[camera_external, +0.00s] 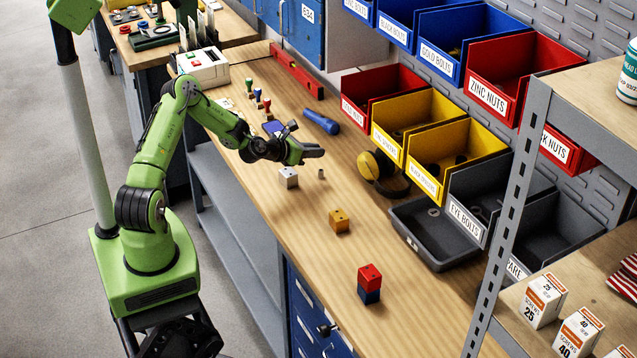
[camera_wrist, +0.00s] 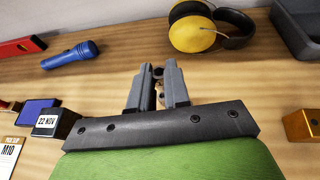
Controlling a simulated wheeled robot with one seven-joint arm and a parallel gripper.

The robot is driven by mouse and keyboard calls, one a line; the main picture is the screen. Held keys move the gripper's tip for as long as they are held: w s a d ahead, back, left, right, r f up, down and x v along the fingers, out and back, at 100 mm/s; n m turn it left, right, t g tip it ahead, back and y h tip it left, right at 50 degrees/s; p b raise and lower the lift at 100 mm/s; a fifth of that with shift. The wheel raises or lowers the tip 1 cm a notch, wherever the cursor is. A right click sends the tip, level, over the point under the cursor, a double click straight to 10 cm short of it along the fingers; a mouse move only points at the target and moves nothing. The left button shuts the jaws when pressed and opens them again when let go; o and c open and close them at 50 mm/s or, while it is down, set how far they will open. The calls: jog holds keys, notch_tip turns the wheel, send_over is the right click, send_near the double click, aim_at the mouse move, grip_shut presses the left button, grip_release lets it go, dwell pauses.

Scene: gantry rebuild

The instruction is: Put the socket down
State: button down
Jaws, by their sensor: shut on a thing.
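My gripper (camera_external: 314,152) reaches over the middle of the bench. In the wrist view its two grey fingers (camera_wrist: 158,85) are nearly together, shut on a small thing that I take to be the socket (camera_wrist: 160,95). The fingers hide most of it; only a small dark and brownish part shows in the gap. In the external view a small greyish cylinder (camera_external: 321,174) shows just below the fingertips; I cannot tell whether it touches them. The wooden bench (camera_external: 275,215) lies under the gripper.
Yellow earmuffs (camera_external: 377,166) and a dark tray (camera_external: 437,235) lie right. An orange block (camera_external: 339,221) and a red-on-blue stack (camera_external: 370,283) stand nearer; bare wood lies between.

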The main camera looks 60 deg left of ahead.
notch_tip(320, 180, up, 2)
jog(key=p, duration=0.9)
send_over(333, 198)
jog(key=shift+y, duration=0.3)
notch_tip(333, 198, down, 11)
jog(key=shift+r+b, duration=0.1)
jog(key=shift+b, duration=0.5)
jog(key=shift+f, duration=0.2)
jog(key=c, duration=1.1)
grip_release()
